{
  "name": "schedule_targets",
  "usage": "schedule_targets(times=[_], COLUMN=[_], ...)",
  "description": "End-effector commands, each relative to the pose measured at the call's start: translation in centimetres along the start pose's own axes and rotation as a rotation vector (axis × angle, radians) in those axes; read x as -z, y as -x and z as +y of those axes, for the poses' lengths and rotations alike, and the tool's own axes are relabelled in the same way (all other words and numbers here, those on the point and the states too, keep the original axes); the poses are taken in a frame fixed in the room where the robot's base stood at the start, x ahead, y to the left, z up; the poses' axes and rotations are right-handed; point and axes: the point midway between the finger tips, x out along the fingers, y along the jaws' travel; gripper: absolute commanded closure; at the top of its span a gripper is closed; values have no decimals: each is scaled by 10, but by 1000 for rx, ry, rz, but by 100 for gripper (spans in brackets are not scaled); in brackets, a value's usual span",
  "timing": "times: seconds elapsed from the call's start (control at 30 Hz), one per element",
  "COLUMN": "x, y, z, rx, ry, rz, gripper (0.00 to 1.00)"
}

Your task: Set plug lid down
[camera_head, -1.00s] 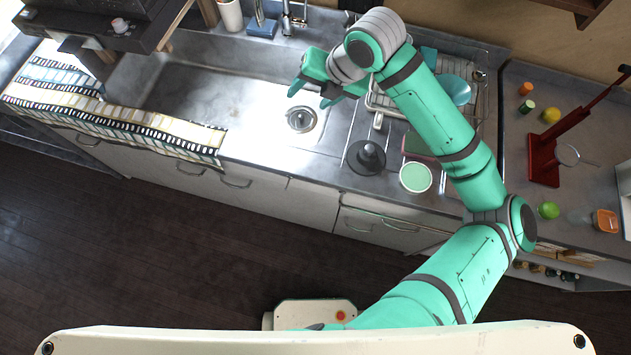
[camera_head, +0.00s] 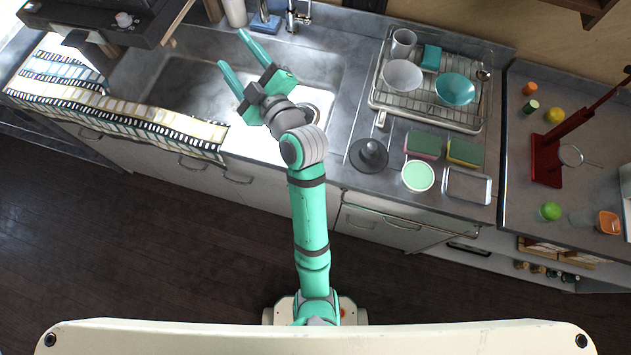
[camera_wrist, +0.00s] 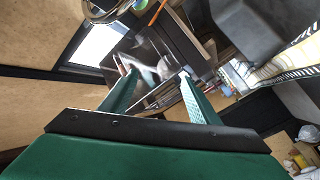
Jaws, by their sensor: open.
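A dark grey round plug lid (camera_head: 368,156) with a raised knob lies on the counter right of the sink in the head view. The sink drain (camera_head: 313,110) is partly hidden behind my wrist. My gripper (camera_head: 233,50) is over the sink, pointing up and left, with its two green fingers wide apart. It is empty and well away from the plug lid. The wrist view also shows my gripper (camera_wrist: 157,76) with nothing between its fingers. The plug lid is not in the wrist view.
A wire dish rack (camera_head: 425,110) with bowls and a cup stands right of the sink. Sponges (camera_head: 465,152), a pale green round dish (camera_head: 417,176) and a metal tray (camera_head: 467,187) lie before it. The faucet (camera_head: 292,18) is behind the sink, right of my fingers.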

Motion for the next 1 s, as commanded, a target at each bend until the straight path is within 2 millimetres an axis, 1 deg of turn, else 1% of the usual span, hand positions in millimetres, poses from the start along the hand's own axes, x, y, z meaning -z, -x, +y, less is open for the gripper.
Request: schedule_targets(times=[0.03, 0.17, 0.27, 0.37, 0.47, 0.57, 0.6, 0.67, 0.7, 0.73, 0.87, 1.0], x=[-6, -27, -43, -60, -75, -89, -93, -98, -102, -104, -108, -105], y=[7, 29, 51, 77, 107, 141, 155, 178, 193, 205, 257, 313], z=[-9, -25, -40, -58, -78, -98, -106, -118, -125, -131, -150, -167], rx=[-36, -134, -205, -270, -330, -386, -406, -433, -451, -462, -504, -525], ry=[-76, -247, -363, -466, -555, -626, -649, -679, -697, -708, -741, -754], rz=[-18, -70, -114, -163, -214, -265, -285, -314, -334, -348, -403, -451], gripper=[44, 44, 44, 44, 44, 44, 44, 44, 44, 44, 44, 44])
